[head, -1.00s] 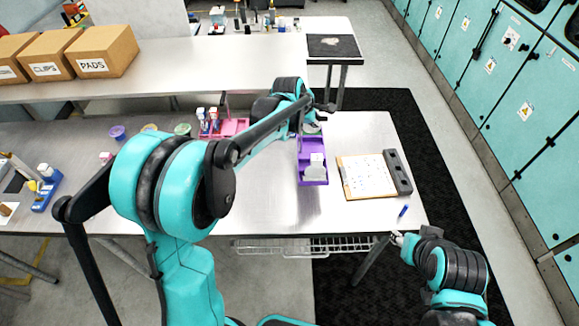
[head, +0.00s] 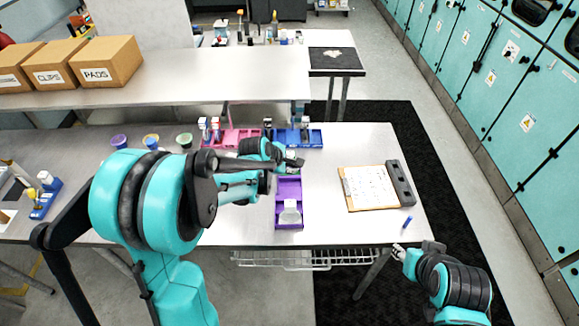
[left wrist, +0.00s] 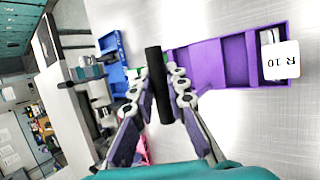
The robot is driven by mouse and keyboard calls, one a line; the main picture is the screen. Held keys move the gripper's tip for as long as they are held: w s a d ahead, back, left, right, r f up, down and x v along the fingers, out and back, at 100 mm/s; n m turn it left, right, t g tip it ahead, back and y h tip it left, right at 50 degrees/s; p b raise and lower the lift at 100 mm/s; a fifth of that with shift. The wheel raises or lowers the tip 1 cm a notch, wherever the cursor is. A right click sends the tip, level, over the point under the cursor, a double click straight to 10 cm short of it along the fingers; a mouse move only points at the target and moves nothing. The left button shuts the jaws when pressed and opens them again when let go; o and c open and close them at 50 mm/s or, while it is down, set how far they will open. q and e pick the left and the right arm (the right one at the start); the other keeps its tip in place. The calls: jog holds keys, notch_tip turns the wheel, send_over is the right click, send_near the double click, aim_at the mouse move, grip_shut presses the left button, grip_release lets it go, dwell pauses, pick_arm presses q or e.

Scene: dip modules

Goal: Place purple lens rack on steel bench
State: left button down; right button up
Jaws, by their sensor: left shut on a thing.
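The purple lens rack (head: 288,215) is a long open tray with a white block in its near compartment. It is over the front part of the steel bench (head: 335,230); I cannot tell whether it touches the bench. In the left wrist view the rack (left wrist: 240,58) extends right from the fingers, with a white block labelled R 10 at its far end. My left gripper (head: 292,163) is at the rack's back end. In the wrist view its fingers (left wrist: 160,88) are shut on a black upright post, which appears to be the rack's handle. My right gripper (head: 399,251) is beyond the bench's front edge.
A blue rack (head: 312,138) and a pink rack (head: 232,138) stand at the back of the bench. A clipboard (head: 370,188) and a blue pen (head: 407,222) lie to the right. Small cups stand at the left. Bare bench lies between the rack and clipboard.

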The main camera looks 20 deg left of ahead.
pick_arm(q)
jog(key=shift+f, duration=0.15)
jog(key=c, duration=1.5)
grip_release()
